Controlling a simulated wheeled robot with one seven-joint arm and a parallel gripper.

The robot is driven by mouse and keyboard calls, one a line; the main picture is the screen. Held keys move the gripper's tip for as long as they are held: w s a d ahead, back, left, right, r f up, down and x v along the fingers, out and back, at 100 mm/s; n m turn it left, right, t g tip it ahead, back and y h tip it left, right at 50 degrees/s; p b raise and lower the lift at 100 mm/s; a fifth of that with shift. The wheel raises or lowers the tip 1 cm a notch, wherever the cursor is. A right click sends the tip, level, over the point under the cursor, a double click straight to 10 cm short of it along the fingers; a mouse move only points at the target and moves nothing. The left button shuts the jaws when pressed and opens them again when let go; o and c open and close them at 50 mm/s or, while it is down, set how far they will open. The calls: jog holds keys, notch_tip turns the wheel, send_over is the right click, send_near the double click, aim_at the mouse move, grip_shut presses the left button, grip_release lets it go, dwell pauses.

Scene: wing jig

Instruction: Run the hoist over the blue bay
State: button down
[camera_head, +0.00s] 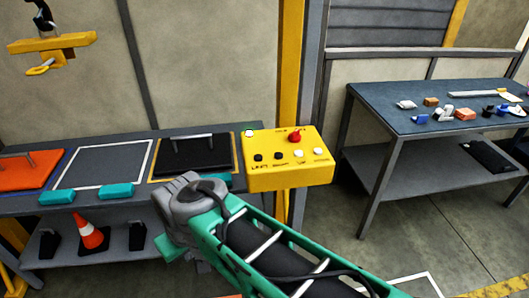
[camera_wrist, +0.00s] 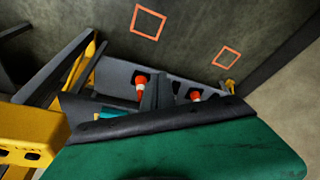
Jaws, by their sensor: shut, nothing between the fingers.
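The yellow hoist trolley (camera_head: 52,42) hangs at the top left in the head view, with a hook (camera_head: 42,68) below it. A yellow control box (camera_head: 288,160) at the centre has a red knob (camera_head: 295,136) and a row of dark and white buttons. Its small labels are mostly unreadable. The bench bays show a white outline (camera_head: 105,165) with nothing inside and a yellow outline around a black plate (camera_head: 195,155).
An orange plate (camera_head: 28,172) with a handle lies at the bench's left. A traffic cone (camera_head: 89,232) stands on the lower shelf. A second table (camera_head: 385,110) with small parts stands right, beyond a yellow post (camera_head: 291,60).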

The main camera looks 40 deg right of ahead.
jog(key=shift+r, duration=0.1)
notch_tip(320, 180, up, 17)
jog(key=m+t+p, duration=0.6)
jog(key=m+p, duration=0.3)
jog(key=p, duration=0.1)
send_over(260, 157)
jog(key=shift+s, duration=0.1)
jog(key=shift+b, duration=0.3)
notch_tip(260, 157, down, 9)
jog(key=b, duration=0.7)
jog(key=shift+r, duration=0.15)
jog(key=shift+f+b, duration=0.3)
jog(key=shift+f, duration=0.15)
